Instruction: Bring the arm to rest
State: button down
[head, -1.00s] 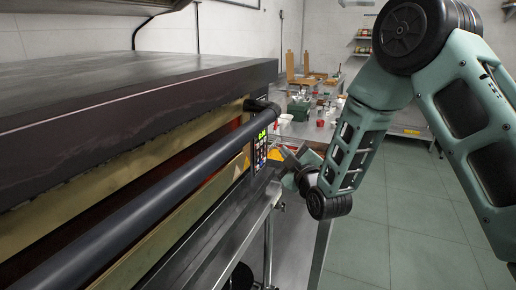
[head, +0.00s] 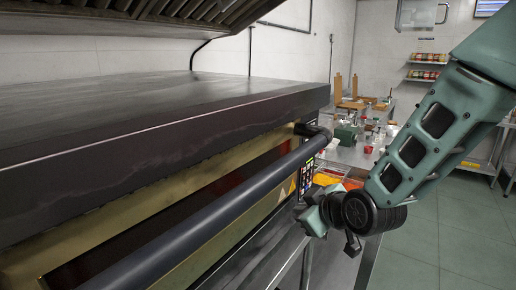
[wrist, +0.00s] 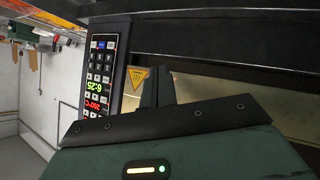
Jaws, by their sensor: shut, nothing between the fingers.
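My green arm comes in from the right in the head view and reaches down towards the front of the oven (head: 150,95). My gripper (head: 308,213) is beside the oven's right end, just below the control panel (head: 306,178). It is shut and empty; its fingertips are small and partly hidden in the head view. In the wrist view my gripper (wrist: 155,92) points at the oven front, near the panel (wrist: 100,75) with its lit digits and a yellow warning triangle (wrist: 138,77). I cannot tell whether it touches the oven.
The oven's long dark bar handle (head: 215,215) runs along its front, with brass-coloured edges and a dark reddish gap behind. A metal table (head: 355,155) with boxes and small items stands behind. Wall shelves (head: 425,65) are at the back right. Green tiled floor at right is clear.

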jog(key=s+d+m+g+h, duration=0.2)
jog(key=s+g, duration=0.8)
jog(key=s, duration=2)
jog(key=shift+d+r+g+h, duration=0.3)
jog(key=shift+d+h, duration=0.2)
jog(key=shift+h, duration=0.7)
